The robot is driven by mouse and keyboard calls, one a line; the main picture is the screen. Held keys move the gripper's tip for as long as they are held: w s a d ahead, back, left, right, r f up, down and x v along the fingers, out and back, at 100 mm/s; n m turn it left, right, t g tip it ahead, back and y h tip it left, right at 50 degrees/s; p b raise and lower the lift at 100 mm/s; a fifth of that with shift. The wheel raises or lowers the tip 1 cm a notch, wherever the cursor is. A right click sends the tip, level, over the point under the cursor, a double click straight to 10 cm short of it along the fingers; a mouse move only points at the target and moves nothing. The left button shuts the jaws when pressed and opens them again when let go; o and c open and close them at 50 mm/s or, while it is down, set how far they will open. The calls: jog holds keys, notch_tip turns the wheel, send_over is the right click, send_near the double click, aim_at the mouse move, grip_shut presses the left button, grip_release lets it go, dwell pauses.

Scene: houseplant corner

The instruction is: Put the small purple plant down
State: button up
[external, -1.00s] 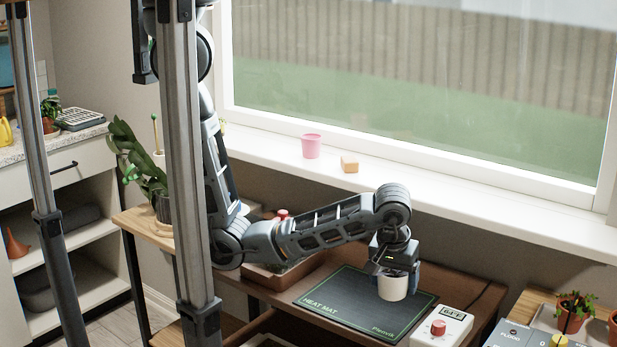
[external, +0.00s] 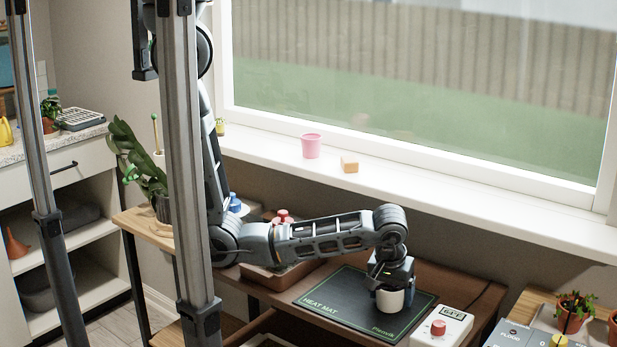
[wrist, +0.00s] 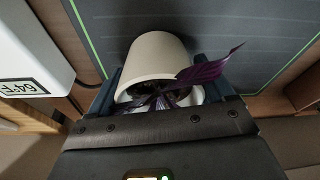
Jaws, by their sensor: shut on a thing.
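The small purple plant is in a cream pot (external: 391,299), which also shows in the wrist view (wrist: 155,58). Its purple leaves (wrist: 208,70) stick out past the pot's rim in the wrist view. My gripper (external: 392,288) is shut on the pot, with a finger on each side of it. The pot is over the right part of the dark heat mat (external: 345,298), low and close to its surface. I cannot tell whether the pot's base touches the mat.
A white thermostat box (external: 441,327) with a red knob stands right of the mat. A tray (external: 262,279) lies left of the mat under my arm. A pink pot (external: 311,146) and a small block (external: 349,164) sit on the windowsill. The mat's left part is clear.

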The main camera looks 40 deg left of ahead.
jog(key=o, duration=1.2)
jog(key=shift+f, duration=0.1)
jog(key=v, duration=1.2)
jog(key=shift+p, duration=0.4)
jog(key=shift+w, duration=0.1)
